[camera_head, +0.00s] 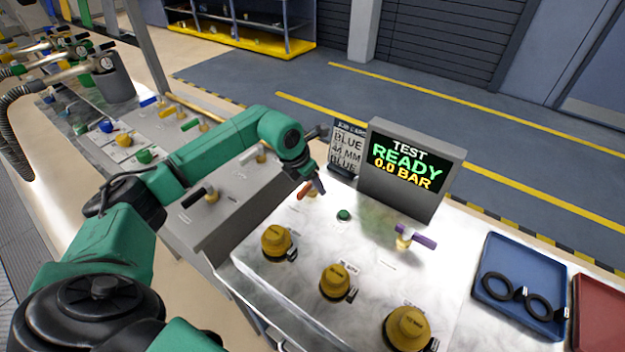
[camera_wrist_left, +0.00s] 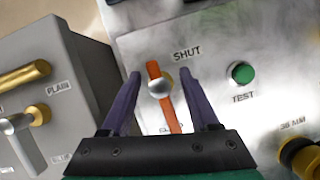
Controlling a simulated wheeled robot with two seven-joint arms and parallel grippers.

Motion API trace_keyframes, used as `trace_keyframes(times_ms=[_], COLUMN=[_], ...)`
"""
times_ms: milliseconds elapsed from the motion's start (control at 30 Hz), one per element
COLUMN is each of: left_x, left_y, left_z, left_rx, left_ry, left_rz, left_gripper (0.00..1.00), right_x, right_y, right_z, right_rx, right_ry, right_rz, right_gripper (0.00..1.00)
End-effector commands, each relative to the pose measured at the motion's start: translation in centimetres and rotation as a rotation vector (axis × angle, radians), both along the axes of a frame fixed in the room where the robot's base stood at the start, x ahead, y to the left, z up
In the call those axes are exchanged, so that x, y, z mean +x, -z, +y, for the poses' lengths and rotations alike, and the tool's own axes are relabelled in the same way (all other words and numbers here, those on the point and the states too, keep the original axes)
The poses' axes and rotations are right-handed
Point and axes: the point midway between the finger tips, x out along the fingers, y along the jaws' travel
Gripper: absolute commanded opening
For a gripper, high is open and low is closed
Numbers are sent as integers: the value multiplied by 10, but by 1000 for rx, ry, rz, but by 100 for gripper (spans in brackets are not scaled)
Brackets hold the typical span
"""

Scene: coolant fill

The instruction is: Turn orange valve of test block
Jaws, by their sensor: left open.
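The orange valve (camera_head: 303,190) is on the left back part of the metal test block (camera_head: 372,258). In the left wrist view its orange lever (camera_wrist_left: 167,108) runs nearly up and down the picture across a round metal hub, with "SHUT" printed above it to the right and a partly hidden label below. My left gripper (camera_head: 318,184) is above the valve. In the left wrist view its two dark fingers (camera_wrist_left: 162,80) are apart, one on each side of the lever; I cannot tell whether they touch it. My right gripper is not in view.
A green TEST button (camera_head: 343,215) sits beside the valve. Yellow-brown caps (camera_head: 336,281) line the block's front, and a purple-handled valve (camera_head: 416,238) is to the right. A screen (camera_head: 407,172) reading "TEST READY 0.0 BAR" stands behind. A blue tray (camera_head: 487,258) holds black rings.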

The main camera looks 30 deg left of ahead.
Motion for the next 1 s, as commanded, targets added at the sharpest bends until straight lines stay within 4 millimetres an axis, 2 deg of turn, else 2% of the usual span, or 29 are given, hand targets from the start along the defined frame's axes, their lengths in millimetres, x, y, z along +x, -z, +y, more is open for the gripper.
trace_keyframes(times_ms=[67,100,167,200,267,667,1000], left_x=[0,0,0,0,0,0,0], left_y=[0,0,0,0,0,-1,0], left_z=[0,0,0,0,0,0,0], left_rx=[0,0,0,0,0,-1,-1], left_ry=[0,0,0,0,0,-41,-248], left_rz=[0,0,0,0,0,0,-3], left_gripper=[62,58,35,19,0,0,0], right_x=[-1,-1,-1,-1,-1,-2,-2], right_y=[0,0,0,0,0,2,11], right_z=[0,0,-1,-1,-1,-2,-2], right_rx=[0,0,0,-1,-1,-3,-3], right_ry=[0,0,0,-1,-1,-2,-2], right_rz=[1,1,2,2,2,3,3], right_gripper=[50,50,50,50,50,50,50])
